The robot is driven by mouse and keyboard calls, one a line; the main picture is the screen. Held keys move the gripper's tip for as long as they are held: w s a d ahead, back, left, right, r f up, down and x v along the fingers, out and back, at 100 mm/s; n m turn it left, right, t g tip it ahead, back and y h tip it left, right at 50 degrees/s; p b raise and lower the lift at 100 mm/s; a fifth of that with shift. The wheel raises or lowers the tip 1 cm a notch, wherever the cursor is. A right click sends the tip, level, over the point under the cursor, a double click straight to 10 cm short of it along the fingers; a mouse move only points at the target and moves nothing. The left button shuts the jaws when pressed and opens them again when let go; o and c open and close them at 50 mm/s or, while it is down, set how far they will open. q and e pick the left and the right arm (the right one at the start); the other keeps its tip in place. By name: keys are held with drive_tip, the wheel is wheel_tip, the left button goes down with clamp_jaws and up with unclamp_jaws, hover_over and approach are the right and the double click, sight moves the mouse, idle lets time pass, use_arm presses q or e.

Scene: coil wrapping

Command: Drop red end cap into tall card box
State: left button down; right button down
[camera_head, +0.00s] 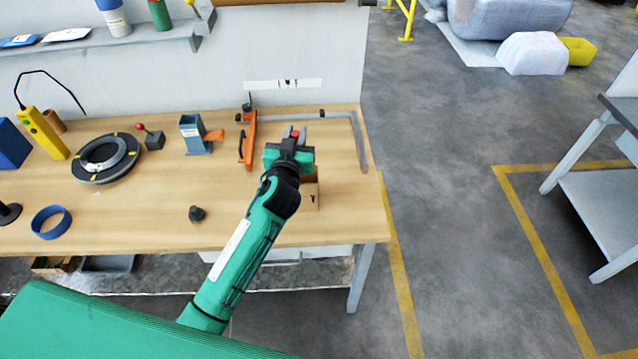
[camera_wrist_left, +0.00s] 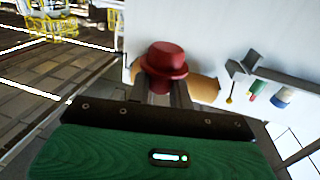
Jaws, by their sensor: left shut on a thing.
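My left gripper (camera_head: 294,133) is shut on the red end cap (camera_head: 295,134), above the right part of the workbench. In the left wrist view the end cap (camera_wrist_left: 165,58) shows clearly between the two fingers, with its flange and domed top beyond the fingertips. The tall card box (camera_head: 311,193) stands on the bench just below and to the right of my gripper in the head view. My gripper and wrist hide much of it, so its opening cannot be seen. My right gripper is not in view.
The wooden bench (camera_head: 140,220) also holds an orange clamp tool (camera_head: 247,140), a grey-blue dispenser (camera_head: 193,134), a black coil ring (camera_head: 105,158) and a blue tape ring (camera_head: 51,222). A metal L-shaped rail (camera_head: 359,140) lies at the bench's back right. A shelf (camera_head: 110,40) hangs behind.

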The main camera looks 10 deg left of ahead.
use_arm(q)
drive_tip(key=shift+d+f, duration=0.2)
drive_tip(key=shift+f, duration=0.1)
wheel_tip(320, 180, down, 4)
drive_tip(key=b, duration=0.3)
drive_tip(key=shift+a, duration=0.1)
drive_tip(key=shift+f+b, duration=0.7)
drive_tip(key=c, duration=1.2)
unclamp_jaws()
